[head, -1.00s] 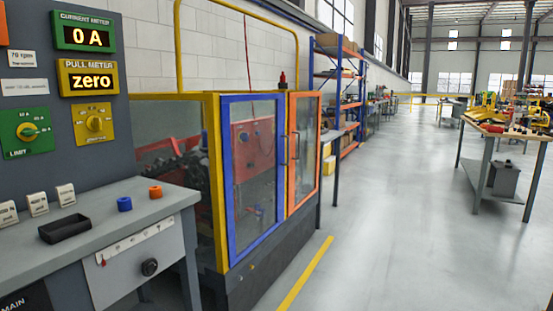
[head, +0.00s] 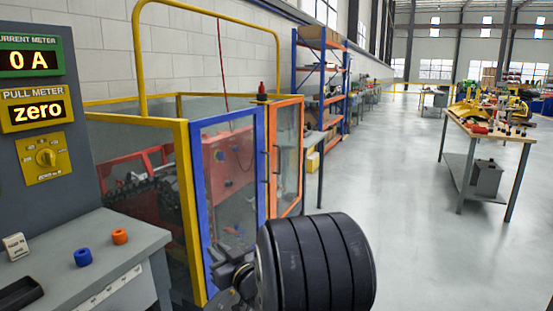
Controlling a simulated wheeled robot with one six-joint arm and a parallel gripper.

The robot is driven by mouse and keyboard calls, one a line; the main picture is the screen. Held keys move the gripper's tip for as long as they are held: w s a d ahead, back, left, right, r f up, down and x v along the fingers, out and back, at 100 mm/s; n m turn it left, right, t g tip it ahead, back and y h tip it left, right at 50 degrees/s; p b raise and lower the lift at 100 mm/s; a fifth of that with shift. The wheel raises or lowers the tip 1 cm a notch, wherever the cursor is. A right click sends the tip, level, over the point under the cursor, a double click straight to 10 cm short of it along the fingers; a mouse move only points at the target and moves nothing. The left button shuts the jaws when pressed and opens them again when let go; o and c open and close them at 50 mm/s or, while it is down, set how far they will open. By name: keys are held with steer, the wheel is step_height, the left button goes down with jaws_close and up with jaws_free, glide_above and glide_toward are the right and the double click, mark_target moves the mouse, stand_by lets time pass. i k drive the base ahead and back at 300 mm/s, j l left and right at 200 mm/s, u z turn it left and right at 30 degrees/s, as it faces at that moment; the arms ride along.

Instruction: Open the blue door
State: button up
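The blue door (head: 195,190) is a blue frame around a clear panel, in the front of a yellow-framed enclosure. It looks shut, flush beside an orange door (head: 301,155). A slim upright handle (head: 266,166) shows at its right edge. A large black ribbed cylinder, apparently part of my arm, covers the lower right of the door. A dark jointed mechanism at its left end seems to be my gripper (head: 234,279), in front of the door's lower part and well below the handle. Its fingers are not clear, and I cannot tell whether it touches the door.
A shelf rack (head: 322,75) is behind the enclosure. A workbench (head: 490,140) stands at the right. The floor between is clear.

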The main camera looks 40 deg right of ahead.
mark_target(258, 112)
steer(key=i+l+z, duration=0.25)
steer(key=i+l, duration=1.3)
steer(key=i, duration=0.2)
steer(key=i+l, duration=0.1)
steer(key=i, duration=0.3)
steer(key=l+z, duration=0.05)
